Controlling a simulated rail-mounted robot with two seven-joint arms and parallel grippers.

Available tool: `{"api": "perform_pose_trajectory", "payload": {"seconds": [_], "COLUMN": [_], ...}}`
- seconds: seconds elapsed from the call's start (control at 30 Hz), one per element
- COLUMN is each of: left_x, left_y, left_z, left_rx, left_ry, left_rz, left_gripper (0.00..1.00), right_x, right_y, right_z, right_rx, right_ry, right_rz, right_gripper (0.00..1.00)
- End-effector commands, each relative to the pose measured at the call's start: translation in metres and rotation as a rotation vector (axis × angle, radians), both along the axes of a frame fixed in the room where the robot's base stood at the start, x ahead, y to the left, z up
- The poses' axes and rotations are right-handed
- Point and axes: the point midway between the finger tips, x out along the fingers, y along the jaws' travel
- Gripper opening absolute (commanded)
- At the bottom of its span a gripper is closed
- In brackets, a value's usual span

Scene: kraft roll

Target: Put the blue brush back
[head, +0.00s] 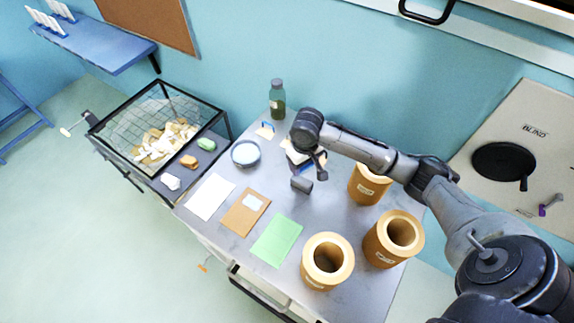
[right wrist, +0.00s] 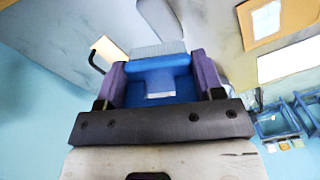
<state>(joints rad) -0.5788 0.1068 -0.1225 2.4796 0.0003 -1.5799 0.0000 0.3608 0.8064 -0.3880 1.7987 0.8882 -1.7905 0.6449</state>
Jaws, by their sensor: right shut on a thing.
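The blue brush (right wrist: 160,84) is between the purple finger pads of my right gripper (right wrist: 162,72) in the right wrist view, with a pale ribbed edge at its far side. In the head view my right gripper hangs over the grey table, its fingers largely hidden by the wrist; a blue and white patch shows there, too small to tell apart. My left gripper is not in view.
Several cardboard rolls, one of them the front roll (head: 327,261), stand on the right half of the table. A mesh bin (head: 160,105) stands left.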

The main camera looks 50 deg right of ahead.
Motion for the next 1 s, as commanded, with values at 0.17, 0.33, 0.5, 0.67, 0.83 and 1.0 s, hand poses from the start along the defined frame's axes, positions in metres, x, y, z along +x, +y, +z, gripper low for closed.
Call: {"api": "perform_pose_trajectory", "payload": {"seconds": [0.17, 0.33, 0.5, 0.67, 0.83, 1.0], "left_x": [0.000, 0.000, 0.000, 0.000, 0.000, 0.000], "left_y": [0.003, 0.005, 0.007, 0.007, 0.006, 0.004], "left_z": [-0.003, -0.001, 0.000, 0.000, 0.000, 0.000], "left_rx": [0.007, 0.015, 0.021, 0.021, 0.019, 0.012], "left_ry": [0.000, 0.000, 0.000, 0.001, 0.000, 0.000], "left_rz": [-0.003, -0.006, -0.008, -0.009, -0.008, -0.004], "left_gripper": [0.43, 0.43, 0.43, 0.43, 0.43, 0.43], "right_x": [-0.002, 0.026, 0.059, 0.083, 0.095, 0.098], "right_y": [-0.001, 0.010, 0.023, 0.031, 0.035, 0.036], "right_z": [0.000, -0.017, -0.038, -0.054, -0.063, -0.068], "right_rx": [0.003, 0.006, 0.002, 0.002, 0.001, 0.000], "right_ry": [-0.001, 0.000, 0.001, 0.000, 0.000, 0.002], "right_rz": [0.023, 0.025, 0.025, 0.025, 0.025, 0.025], "right_gripper": [0.42, 0.42, 0.42, 0.42, 0.42, 0.42]}}
